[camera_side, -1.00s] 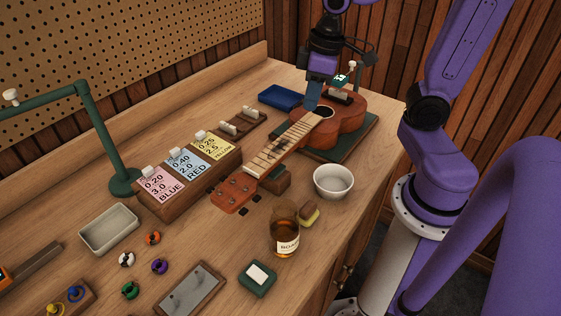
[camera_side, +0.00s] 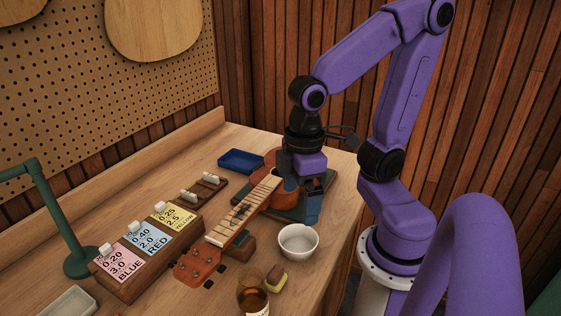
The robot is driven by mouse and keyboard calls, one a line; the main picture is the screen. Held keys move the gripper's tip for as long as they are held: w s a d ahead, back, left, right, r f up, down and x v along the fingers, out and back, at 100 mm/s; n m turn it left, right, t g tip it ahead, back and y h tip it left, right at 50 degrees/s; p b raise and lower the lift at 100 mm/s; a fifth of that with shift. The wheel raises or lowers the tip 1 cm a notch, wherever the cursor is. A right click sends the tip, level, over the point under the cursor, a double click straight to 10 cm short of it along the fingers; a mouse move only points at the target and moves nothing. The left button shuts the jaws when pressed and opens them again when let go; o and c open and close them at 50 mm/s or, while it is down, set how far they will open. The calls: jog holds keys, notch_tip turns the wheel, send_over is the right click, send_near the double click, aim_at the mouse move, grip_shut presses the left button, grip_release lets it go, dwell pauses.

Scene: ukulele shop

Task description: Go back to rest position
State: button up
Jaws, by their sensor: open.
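My gripper (camera_side: 312,207) is open, pointing down in front of the ukulele body, with nothing visible held in it. How far it hangs above the ukulele or the mat I cannot tell. The brown ukulele (camera_side: 287,186) lies face up with its headstock (camera_side: 197,264) towards the camera. My gripper hides much of its body, including the soundhole and bridge. A dark green mat (camera_side: 328,181) lies under the body, and a small block (camera_side: 236,246) supports the neck.
A white bowl (camera_side: 298,243) stands just in front of my gripper. A blue tray (camera_side: 241,161), a wooden rack with labelled cards (camera_side: 153,238), a green stand (camera_side: 75,257), an amber jar (camera_side: 252,297) and a yellow-brown sponge-like block (camera_side: 276,278) are on the bench. Open air lies above the bench.

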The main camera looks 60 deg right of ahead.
jog(key=w+d+r+m, duration=0.8)
jog(key=w+d+m, duration=0.2)
jog(key=w+m, duration=0.35)
jog(key=d+r+m, duration=0.4)
jog(key=d+m, duration=0.3)
jog(key=d, duration=0.2)
jog(key=d+r+m, duration=0.4)
jog(key=d+m, duration=0.3)
jog(key=d, duration=0.1)
notch_tip(320, 180, down, 10)
jog(key=shift+r, duration=0.15)
